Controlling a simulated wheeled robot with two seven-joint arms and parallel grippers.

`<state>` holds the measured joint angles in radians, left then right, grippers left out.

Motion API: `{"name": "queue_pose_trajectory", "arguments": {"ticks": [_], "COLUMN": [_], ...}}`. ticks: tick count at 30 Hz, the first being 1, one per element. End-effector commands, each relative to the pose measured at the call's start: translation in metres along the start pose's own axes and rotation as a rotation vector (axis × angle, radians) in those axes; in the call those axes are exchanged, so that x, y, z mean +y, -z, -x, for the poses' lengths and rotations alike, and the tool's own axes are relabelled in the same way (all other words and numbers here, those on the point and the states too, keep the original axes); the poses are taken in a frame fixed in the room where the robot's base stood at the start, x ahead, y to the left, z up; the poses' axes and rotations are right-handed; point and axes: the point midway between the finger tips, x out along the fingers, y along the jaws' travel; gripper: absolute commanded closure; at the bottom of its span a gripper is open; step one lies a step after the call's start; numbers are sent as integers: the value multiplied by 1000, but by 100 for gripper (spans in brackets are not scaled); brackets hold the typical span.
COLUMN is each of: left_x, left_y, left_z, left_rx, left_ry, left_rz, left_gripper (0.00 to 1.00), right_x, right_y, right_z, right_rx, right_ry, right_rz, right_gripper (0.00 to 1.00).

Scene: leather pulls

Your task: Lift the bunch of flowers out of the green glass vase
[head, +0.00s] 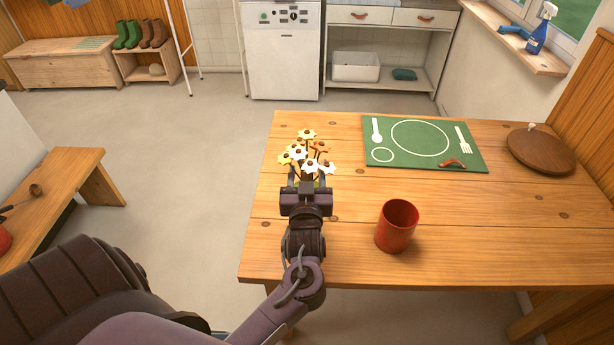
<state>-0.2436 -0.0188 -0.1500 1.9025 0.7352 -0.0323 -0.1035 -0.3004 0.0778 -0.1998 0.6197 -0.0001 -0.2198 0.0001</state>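My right gripper is out of view.
On the table (470,235) are a red cup (396,226) to the right of my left gripper, a green place mat (468,142) and a round brown lidded thing (541,149). A brown leather pull (452,163) lies on the mat.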

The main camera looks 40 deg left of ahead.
Motion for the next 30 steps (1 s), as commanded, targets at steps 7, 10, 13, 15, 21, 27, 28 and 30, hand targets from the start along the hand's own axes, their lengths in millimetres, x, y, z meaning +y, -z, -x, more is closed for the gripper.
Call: {"name": "queue_pose_trajectory", "arguments": {"ticks": [7,10,13,15,21,27,28,30], "left_x": [0,0,1,1,1,1,1,1], "left_y": [0,-1,-1,-1,-1,0,0,0], "left_z": [-17,-17,-17,-17,-17,-17,-17,-17], "left_rx": [-1,-1,-1,-1,-1,0,0,0], "left_ry": [-2,-2,-2,-2,-3,-3,-3,-3], "left_rz": [1,1,1,1,1,2,2,2], "left_gripper": [49,49,56,65,91,100,100,100], "right_x": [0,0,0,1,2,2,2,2], "right_y": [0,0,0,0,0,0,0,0], "right_z": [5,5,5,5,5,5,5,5], "right_rx": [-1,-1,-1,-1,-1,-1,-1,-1], "right_ry": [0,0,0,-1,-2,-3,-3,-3], "right_rz": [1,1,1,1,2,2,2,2], "right_gripper": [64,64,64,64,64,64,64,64]}}
